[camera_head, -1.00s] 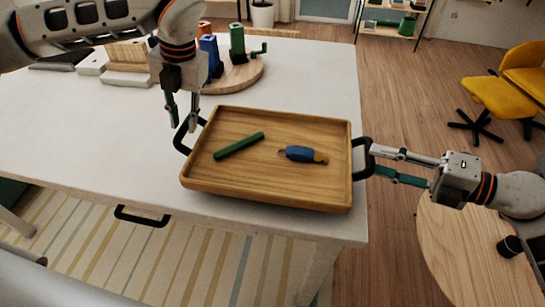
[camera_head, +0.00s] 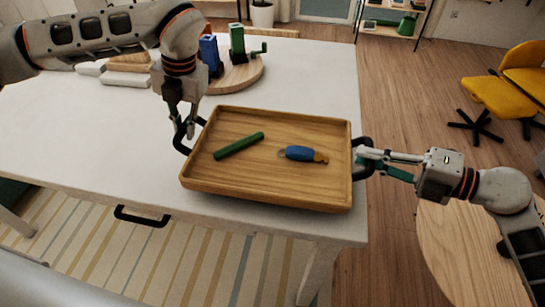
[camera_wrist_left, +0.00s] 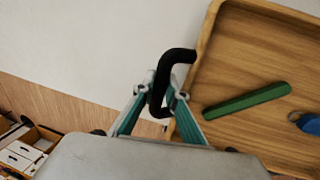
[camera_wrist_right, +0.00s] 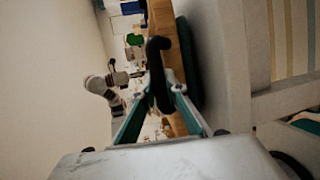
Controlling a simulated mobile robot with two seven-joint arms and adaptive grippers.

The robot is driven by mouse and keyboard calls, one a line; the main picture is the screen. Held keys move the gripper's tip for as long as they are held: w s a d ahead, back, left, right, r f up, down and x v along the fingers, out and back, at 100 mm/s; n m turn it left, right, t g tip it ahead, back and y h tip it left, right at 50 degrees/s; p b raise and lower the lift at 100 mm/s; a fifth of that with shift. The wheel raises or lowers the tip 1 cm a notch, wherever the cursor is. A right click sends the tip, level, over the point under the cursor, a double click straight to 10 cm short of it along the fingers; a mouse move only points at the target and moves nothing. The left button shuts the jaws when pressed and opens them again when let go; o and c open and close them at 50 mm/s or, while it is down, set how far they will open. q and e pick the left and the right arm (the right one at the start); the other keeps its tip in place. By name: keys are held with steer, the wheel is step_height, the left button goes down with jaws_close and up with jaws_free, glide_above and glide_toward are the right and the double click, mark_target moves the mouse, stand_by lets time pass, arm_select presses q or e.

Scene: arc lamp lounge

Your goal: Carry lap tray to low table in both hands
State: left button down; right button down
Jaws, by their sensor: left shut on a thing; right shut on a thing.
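The wooden lap tray (camera_head: 268,185) rests on the white table near its front right corner. A green stick (camera_head: 239,146) and a blue key fob (camera_head: 300,153) lie in it. My left gripper (camera_head: 184,138) is shut on the tray's left black handle (camera_wrist_left: 165,80). My right gripper (camera_head: 362,156) is shut on the tray's right black handle (camera_wrist_right: 157,70). The low table (camera_head: 450,250), round and wooden, is at the lower right, partly hidden by my right arm.
The white table (camera_head: 90,150) carries a round wooden board (camera_head: 240,77) with blue and green items behind the tray. A yellow chair (camera_head: 500,100) stands at the right. Wooden floor is free between the white table and the chair.

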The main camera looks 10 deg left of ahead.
arm_select(q)
steer(key=shift+r, duration=0.2)
arm_select(e)
steer(key=shift+r, duration=0.2)
